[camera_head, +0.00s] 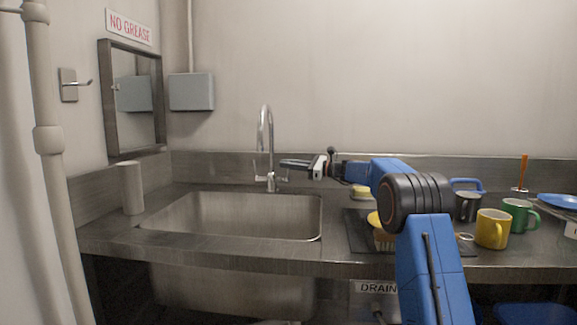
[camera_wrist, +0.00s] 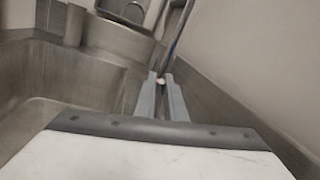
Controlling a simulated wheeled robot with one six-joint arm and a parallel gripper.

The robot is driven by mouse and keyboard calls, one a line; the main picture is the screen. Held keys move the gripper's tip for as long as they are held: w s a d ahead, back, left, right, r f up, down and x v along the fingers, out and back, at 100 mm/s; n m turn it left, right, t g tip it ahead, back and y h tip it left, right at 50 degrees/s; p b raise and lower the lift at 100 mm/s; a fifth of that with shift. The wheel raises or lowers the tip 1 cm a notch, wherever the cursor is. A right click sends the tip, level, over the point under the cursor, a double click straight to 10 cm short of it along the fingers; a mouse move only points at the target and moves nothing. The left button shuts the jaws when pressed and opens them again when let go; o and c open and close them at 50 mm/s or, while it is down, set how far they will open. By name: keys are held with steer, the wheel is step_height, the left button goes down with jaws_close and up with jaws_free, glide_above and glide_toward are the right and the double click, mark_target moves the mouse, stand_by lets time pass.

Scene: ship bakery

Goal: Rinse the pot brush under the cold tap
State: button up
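The chrome tap (camera_head: 266,145) with a tall curved spout stands behind the steel sink (camera_head: 235,215). No water stream shows at the spout. My gripper (camera_head: 287,164) reaches from the right to the side of the tap base. In the wrist view its two fingers (camera_wrist: 161,80) have a narrow gap between them, with a small pinkish-white spot of the tap at their tips. I cannot tell whether they touch or grip it. A yellow-topped object with pale bristles (camera_head: 383,242), perhaps the pot brush, sits right of the sink, partly hidden by my arm.
A yellow mug (camera_head: 492,228), a green mug (camera_head: 518,214) and a dark mug (camera_head: 466,206) stand on the right counter. A small yellow-topped item (camera_head: 361,192) sits behind my arm. An upright orange handle (camera_head: 523,172) is farther right. A pale cylinder (camera_head: 132,188) stands left of the sink.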

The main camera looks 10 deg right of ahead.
steer(key=o, duration=0.4)
steer(key=shift+o, duration=0.2)
steer(key=shift+d, duration=0.15)
steer(key=v, duration=1.7)
steer(key=shift+s+d, duration=0.1)
steer(key=shift+d, duration=0.05)
